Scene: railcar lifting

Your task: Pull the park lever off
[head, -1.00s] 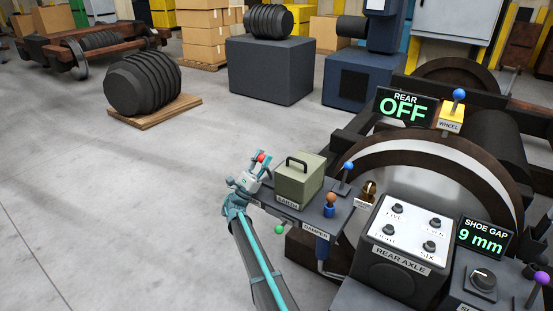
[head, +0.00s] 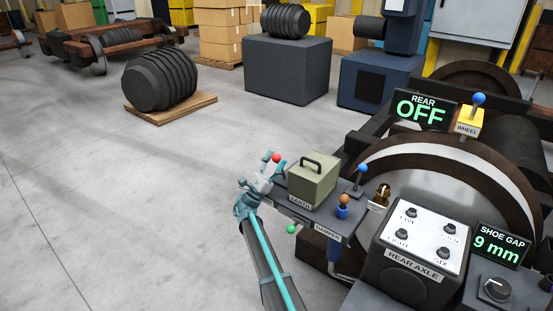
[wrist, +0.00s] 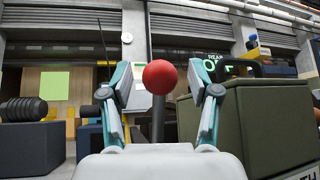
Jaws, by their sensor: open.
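A lever with a red ball knob (head: 277,158) stands at the left end of the dark control shelf, beside the green box. I see no label that names it as the park lever. In the wrist view the red knob (wrist: 160,77) and its dark upright stem lie between my two fingers. My gripper (head: 263,171) is open around the lever, with visible gaps on both sides of the knob in the wrist view (wrist: 160,92). The lower stem is hidden behind my gripper's body.
The green box (head: 312,180) with a handle stands close on the right of my gripper. Blue-knobbed (head: 362,168) and orange-knobbed (head: 344,199) levers are beyond it. A green knob (head: 292,229) hangs below the shelf. The REAR display (head: 422,110) reads OFF. Open floor lies left.

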